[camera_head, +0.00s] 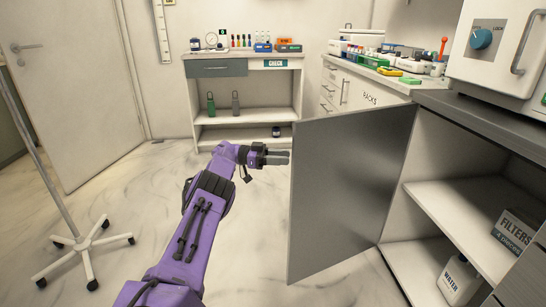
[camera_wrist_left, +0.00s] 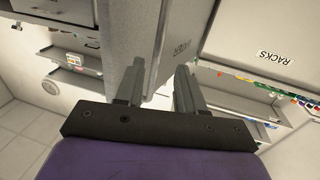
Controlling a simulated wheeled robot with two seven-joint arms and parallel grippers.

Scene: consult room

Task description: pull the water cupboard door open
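The water cupboard door (camera_head: 350,190) is a grey panel standing swung wide open, its plain inner face toward the head camera. The cupboard (camera_head: 450,195) behind it shows its shelves. A label, partly hidden, reads like WATER on one face. Whether the fingers touch the door I cannot tell. My right gripper is not in view.
Inside the cupboard are a white WATER bottle (camera_head: 457,281) and a FILTERS box (camera_head: 515,231). A wheeled pole stand (camera_head: 85,247) is on the left. A shelf unit (camera_head: 245,90) and a RACKS counter (camera_head: 352,88) stand behind.

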